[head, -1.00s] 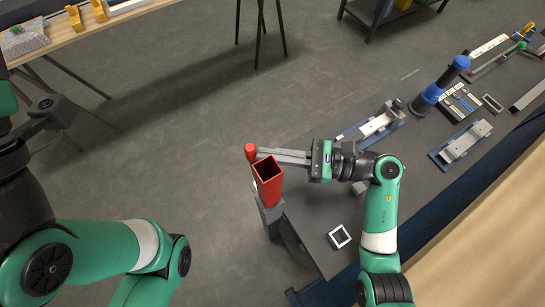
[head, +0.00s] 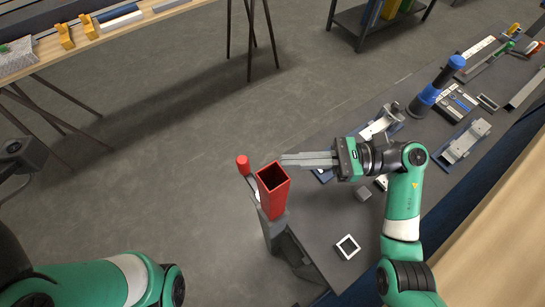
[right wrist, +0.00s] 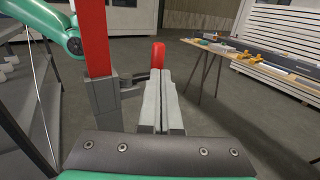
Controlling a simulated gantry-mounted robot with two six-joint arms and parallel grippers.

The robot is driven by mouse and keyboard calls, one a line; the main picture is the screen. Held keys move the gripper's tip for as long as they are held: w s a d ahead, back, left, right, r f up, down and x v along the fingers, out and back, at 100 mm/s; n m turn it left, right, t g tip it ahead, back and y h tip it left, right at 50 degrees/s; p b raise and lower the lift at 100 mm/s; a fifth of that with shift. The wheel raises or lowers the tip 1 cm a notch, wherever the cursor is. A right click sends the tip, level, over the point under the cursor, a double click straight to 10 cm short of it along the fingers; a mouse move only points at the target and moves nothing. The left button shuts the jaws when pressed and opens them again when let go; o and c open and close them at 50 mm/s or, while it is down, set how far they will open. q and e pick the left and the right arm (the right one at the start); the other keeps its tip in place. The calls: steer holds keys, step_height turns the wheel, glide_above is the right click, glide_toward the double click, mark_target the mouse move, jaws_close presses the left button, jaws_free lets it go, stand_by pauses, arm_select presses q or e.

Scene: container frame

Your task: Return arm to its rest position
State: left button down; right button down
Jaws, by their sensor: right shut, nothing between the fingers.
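My right gripper (head: 284,160) is shut and empty. In the head view its fingertips are just behind and right of the top of a red square tube, over the left end of the dark workbench. It also shows in the right wrist view (right wrist: 161,78), with both grey fingers pressed together. My left arm is at the lower left of the head view, and its gripper is outside the picture.
The red square tube (head: 273,195) stands upright in a grey holder, beside a lever with a red knob (head: 243,163). A blue-black post (head: 434,88) stands further back.

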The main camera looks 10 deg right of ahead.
steer(key=d, duration=0.5)
steer(key=shift+s+d, duration=0.3)
steer(key=shift+d, duration=0.1)
